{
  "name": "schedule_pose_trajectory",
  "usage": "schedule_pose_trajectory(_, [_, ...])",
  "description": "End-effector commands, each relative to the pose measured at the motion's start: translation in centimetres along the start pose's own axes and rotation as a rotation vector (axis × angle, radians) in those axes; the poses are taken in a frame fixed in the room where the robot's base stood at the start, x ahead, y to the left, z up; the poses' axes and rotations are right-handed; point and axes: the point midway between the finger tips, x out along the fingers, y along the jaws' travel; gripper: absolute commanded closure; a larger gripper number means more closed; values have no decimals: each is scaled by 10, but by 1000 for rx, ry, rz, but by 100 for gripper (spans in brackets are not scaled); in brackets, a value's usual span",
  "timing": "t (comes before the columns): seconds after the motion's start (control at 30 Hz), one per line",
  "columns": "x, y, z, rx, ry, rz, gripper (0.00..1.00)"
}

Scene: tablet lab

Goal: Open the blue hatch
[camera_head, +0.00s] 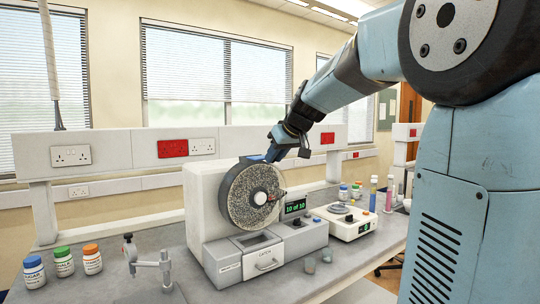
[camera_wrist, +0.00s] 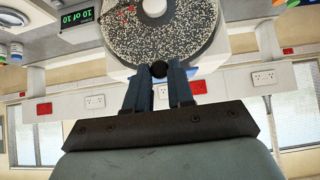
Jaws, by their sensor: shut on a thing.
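A round drum with a speckled face (camera_head: 250,196) is mounted on a white machine (camera_head: 200,195). A blue piece at the drum's top rim (camera_head: 254,158), which looks like the hatch, is mostly hidden by my gripper (camera_head: 273,154). In the wrist view, my gripper (camera_wrist: 160,72) has its two fingers closed around a small dark round knob (camera_wrist: 159,69) at the rim of the drum (camera_wrist: 165,35). A bit of blue (camera_wrist: 193,72) shows beside one finger. I cannot tell whether the hatch is open at all.
A drawer marked catch (camera_head: 265,262) sits below the drum, beside a display reading 10 of 10 (camera_head: 295,207). A white balance-like device (camera_head: 343,222) stands to the right. Several capped bottles (camera_head: 63,262) and a metal clamp stand (camera_head: 148,264) are on the left of the bench.

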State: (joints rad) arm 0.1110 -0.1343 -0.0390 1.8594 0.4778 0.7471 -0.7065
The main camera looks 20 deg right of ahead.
Motion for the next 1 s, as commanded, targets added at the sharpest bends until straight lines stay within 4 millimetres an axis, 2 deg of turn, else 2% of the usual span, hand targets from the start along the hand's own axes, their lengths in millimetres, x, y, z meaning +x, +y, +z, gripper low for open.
schedule_pose_trajectory(0.2, [0, 0, -1, 0, 1, 0, 100])
schedule_pose_trajectory(0.23, [0, 0, -1, 1, 1, 0, 76])
schedule_pose_trajectory(0.5, [0, 0, 0, 1, 1, 0, 52])
schedule_pose_trajectory(0.77, [-2, 0, -1, 1, 1, 0, 52])
schedule_pose_trajectory(0.87, [-9, 0, -1, 0, 2, 1, 52])
schedule_pose_trajectory(1.0, [-30, 0, -1, 1, 3, 1, 52])
